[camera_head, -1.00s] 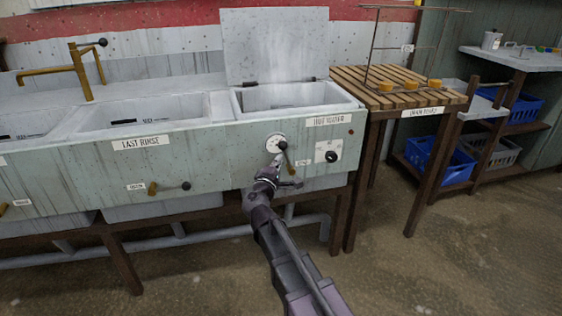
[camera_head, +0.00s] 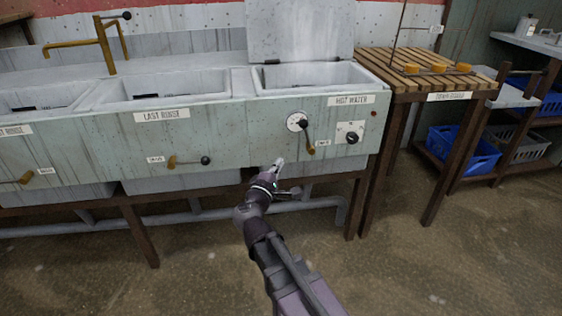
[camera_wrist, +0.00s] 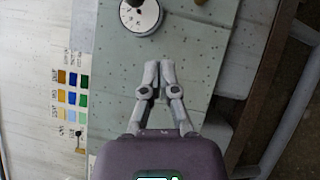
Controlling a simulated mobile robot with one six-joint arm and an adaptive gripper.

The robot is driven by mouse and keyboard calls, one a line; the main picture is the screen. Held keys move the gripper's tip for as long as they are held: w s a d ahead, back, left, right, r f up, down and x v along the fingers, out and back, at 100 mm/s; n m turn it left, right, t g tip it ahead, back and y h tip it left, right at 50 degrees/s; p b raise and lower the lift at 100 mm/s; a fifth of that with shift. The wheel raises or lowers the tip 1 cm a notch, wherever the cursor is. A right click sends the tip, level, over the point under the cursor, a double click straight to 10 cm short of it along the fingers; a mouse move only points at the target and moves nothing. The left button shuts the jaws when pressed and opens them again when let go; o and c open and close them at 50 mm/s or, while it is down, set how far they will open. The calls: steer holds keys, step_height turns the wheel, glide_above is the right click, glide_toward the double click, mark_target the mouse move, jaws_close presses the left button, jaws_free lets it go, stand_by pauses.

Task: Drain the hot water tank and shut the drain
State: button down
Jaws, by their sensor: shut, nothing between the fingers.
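The hot water tank (camera_head: 315,76) is the right-hand basin of the long sink unit, with its lid (camera_head: 300,30) raised. I cannot tell the water level inside. On its front are a white round dial (camera_head: 295,119), also in the wrist view (camera_wrist: 143,20), and a drain valve with a brass body (camera_head: 310,150). The valve's black-knobbed handle (camera_head: 306,133) points up, overlapping the dial. My gripper (camera_head: 279,162) is shut and empty, below and left of the valve, apart from it. Its closed fingertips (camera_wrist: 158,66) show before the grey-green panel in the wrist view.
A control knob (camera_head: 351,137) sits right of the dial. Pipes (camera_head: 190,218) and wooden legs (camera_head: 140,235) stand below. A slatted table (camera_head: 430,72) adjoins on the right. The front floor is open.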

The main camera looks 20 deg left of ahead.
mark_target(306, 134)
stand_by(0.3)
steer(key=w+a+f+m+g+h+b, duration=0.1)
steer(key=w+a+m+h+b, duration=0.2)
steer(key=a+m+h, duration=0.2)
steer(key=a+h, duration=0.1)
steer(key=h, duration=0.1)
steer(key=shift+w+f+h, duration=0.25)
steer(key=shift+w+h, duration=0.05)
steer(key=p+x, duration=0.2)
steer(key=x, duration=0.8)
steer(key=shift+f, duration=0.1)
steer(key=d, duration=0.2)
steer(key=d+p, duration=0.1)
steer(key=shift+w+r, duration=0.25)
steer(key=shift+r, duration=0.15)
steer(key=shift+w+d+r, duration=0.1)
steer(key=shift+w+d, duration=0.1)
steer(key=shift+d, duration=0.25)
